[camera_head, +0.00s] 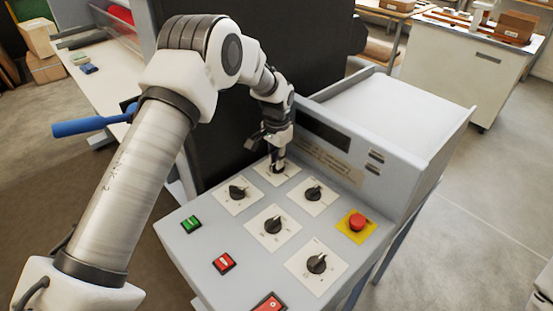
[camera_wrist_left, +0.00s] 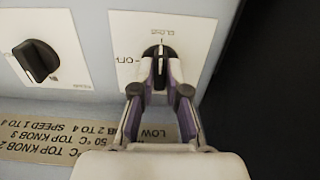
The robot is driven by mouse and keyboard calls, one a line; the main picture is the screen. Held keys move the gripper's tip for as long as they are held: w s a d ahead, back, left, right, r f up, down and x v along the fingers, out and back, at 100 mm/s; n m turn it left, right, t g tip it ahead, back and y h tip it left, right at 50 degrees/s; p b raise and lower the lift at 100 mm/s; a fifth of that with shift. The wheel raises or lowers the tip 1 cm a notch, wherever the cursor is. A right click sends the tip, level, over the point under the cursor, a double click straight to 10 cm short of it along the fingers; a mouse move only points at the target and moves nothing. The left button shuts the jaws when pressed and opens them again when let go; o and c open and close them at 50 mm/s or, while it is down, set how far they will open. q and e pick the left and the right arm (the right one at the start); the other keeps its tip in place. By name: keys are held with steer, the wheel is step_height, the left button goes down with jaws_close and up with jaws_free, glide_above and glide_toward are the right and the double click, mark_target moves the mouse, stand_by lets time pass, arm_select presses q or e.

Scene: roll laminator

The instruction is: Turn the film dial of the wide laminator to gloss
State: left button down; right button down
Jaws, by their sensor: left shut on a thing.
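The film dial (camera_wrist_left: 160,49) is a black knob with a pale pointer line on a white square plate, at the back of the sloping grey panel. In the wrist view its line points up the picture, toward small upside-down lettering that looks like "GLOSS". In the head view its plate (camera_head: 267,171) shows under my left gripper (camera_head: 277,168). My left gripper (camera_wrist_left: 161,72) is shut on the dial, one finger on each side of it. The fingers and wrist hide part of the dial and plate. My right gripper is not in view.
Several other black knobs stand close by, including one at the left (camera_head: 237,191) and one at the right (camera_head: 313,193). A red emergency button (camera_head: 357,222), a green switch (camera_head: 191,224) and a red switch (camera_head: 223,263) are also on the panel. A raised grey housing (camera_head: 395,120) borders the dial.

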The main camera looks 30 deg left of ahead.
arm_select(q)
steer(key=shift+s+f+m, duration=0.15)
steer(key=shift+f+m, duration=0.1)
steer(key=shift+m, duration=0.05)
steer(key=c, duration=1.2)
jaws_free()
steer(key=shift+d, duration=0.1)
steer(key=shift+w, duration=0.2)
step_height(320, 180, up, 12)
steer(key=shift+w, duration=0.1)
